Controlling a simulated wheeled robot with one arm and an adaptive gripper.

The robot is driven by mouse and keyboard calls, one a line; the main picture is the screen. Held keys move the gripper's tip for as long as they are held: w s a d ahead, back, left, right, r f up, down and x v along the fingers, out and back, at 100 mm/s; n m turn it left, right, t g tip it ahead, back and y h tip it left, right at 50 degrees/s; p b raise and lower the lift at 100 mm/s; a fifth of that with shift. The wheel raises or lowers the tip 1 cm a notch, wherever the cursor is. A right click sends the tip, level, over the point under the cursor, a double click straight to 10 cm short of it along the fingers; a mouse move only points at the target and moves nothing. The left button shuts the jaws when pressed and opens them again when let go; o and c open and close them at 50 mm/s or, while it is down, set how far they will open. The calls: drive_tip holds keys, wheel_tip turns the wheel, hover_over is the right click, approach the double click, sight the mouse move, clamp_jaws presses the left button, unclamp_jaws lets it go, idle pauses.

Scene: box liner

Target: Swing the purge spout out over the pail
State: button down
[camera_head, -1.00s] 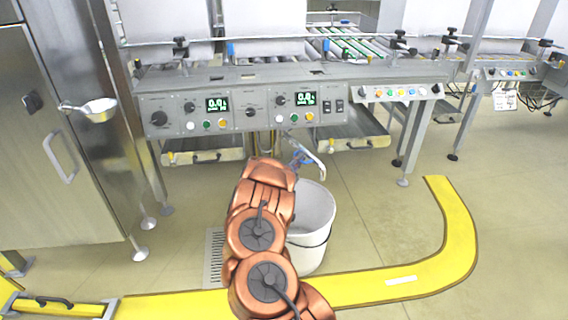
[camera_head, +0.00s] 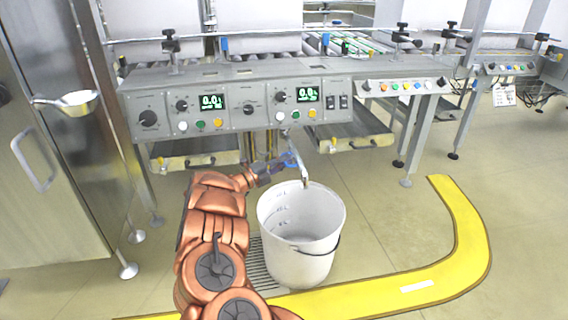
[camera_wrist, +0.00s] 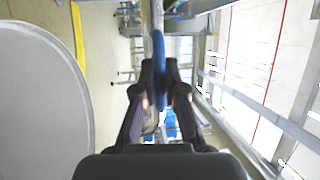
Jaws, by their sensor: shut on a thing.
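The purge spout (camera_head: 301,167) is a pale metal pipe with a blue grip, below the control panel. Its downturned end appears at the back rim of the pail in the head view; the exact overlap is hard to judge. The white pail (camera_head: 300,262) stands upright on the floor, open and apparently empty, with graduation marks inside. My gripper (camera_head: 284,166) is at the spout's blue grip, left of and behind the pail opening. In the wrist view, my gripper (camera_wrist: 165,75) is shut on the blue grip (camera_wrist: 158,48). A large pale rounded surface, probably the pail (camera_wrist: 40,105), fills the left.
The control panel (camera_head: 248,95) hangs above the spout. A floor grate (camera_head: 262,268) lies by the pail. A yellow floor line (camera_head: 380,295) curves around the right. Floor right of the pail is clear.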

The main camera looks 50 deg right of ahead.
drive_tip(key=shift+w+a, duration=0.3)
drive_tip(key=shift+w, duration=0.05)
drive_tip(key=shift+w+a, duration=0.1)
drive_tip(key=shift+w, duration=0.05)
drive_tip(key=c, duration=1.2)
unclamp_jaws()
drive_tip(key=v, duration=1.2)
